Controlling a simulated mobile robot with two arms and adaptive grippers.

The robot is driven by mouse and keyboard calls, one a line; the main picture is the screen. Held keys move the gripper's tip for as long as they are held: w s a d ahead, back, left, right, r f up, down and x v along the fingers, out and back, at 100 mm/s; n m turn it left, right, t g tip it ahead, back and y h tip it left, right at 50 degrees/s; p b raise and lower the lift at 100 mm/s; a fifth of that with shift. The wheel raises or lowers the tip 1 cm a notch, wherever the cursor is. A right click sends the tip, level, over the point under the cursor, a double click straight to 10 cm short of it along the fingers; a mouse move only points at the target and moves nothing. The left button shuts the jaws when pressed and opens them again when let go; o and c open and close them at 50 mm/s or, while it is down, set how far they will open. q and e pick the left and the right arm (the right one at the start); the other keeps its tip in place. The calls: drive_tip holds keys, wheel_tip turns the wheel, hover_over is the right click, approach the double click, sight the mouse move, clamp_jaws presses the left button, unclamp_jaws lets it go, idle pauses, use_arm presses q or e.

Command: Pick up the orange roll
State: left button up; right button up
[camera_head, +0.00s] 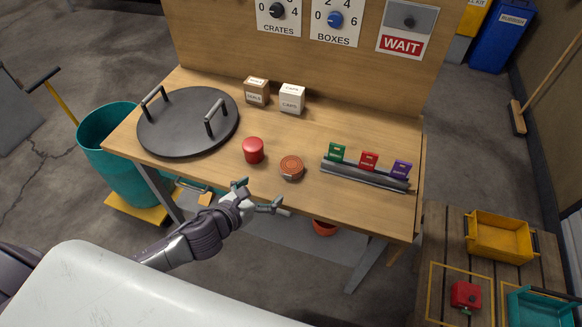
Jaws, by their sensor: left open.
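The orange roll (291,166) is a short, round, orange-brown disc lying flat near the front edge of the wooden table (230,180). A red cylinder (254,150) stands to its left with a small gap between them. My left gripper (262,194) is open and empty at the table's front edge, below and to the left of the roll in the picture, and apart from it. My right gripper is not in view.
A large dark lid (188,122) with two handles covers the table's left side. Two small boxes (256,92) (291,99) stand at the back. A grey rack (365,174) with green, red and purple tags is right of the roll.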

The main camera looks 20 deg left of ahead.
sight(288, 169)
use_arm(q)
drive_tip(key=x, duration=0.7)
drive_tip(key=shift+w+d+r, duration=0.1)
drive_tip(key=shift+w+d, duration=0.15)
drive_tip(key=shift+d, duration=0.05)
drive_tip(key=shift+w+d+p, duration=0.1)
drive_tip(key=shift+w+p, duration=0.2)
drive_tip(key=shift+w, duration=0.15)
drive_tip(key=shift+w+d, duration=0.1)
drive_tip(key=shift+w, duration=0.2)
drive_tip(key=p+x, duration=0.1)
drive_tip(key=x, duration=0.3)
drive_tip(key=shift+w+d, duration=0.15)
drive_tip(key=shift+w, duration=0.15)
drive_tip(key=c, duration=1.2)
drive_tip(key=shift+c, duration=0.6)
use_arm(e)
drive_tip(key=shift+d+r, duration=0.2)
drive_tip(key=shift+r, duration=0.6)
